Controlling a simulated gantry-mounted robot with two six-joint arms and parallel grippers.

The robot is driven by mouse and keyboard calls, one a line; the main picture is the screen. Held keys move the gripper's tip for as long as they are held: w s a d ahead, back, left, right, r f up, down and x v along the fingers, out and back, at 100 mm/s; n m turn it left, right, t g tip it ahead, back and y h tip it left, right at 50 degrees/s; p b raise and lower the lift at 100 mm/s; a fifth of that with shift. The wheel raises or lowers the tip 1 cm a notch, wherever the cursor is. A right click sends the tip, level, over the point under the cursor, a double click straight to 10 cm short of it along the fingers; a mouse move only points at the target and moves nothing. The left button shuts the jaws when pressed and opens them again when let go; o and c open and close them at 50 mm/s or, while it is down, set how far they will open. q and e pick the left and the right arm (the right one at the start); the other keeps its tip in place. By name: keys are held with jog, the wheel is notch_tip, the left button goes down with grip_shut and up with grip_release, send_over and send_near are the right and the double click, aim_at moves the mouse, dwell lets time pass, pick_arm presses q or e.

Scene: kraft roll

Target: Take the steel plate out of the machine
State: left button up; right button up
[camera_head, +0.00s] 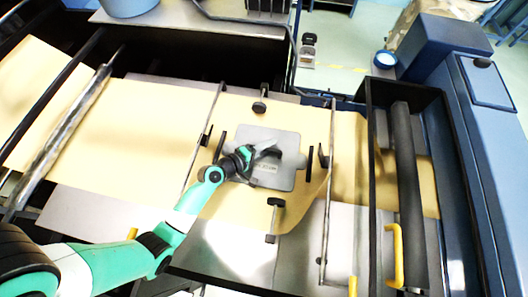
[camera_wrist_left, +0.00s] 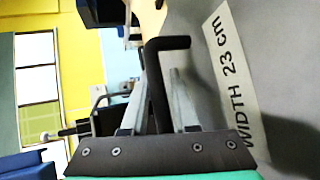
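The steel plate (camera_head: 284,178) is a grey square with rounded corners, lying on the brown kraft paper in the machine. A black handle stands on it; in the left wrist view the handle (camera_wrist_left: 157,85) is a bent black bar. The plate (camera_wrist_left: 285,70) fills the right of that view, with a label reading "WIDTH 23 cm". My left gripper (camera_head: 268,151) is over the plate at the handle. Its fingers appear apart on either side of the bar, with gaps visible. Part of the handle is hidden by the gripper in the head view. My right gripper is not in view.
Black clamps surround the plate, including one behind (camera_head: 260,104) and one in front (camera_head: 275,215). Thin rails cross the bed left and right of it. A dark roller (camera_head: 408,170) and yellow handles (camera_head: 394,255) stand at right. A silver roller (camera_head: 65,135) lies at left.

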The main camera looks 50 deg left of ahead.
pick_arm(q)
jog(key=shift+w+f, duration=0.15)
jog(key=shift+w, duration=0.15)
grip_shut()
dwell(0.4)
dwell(0.7)
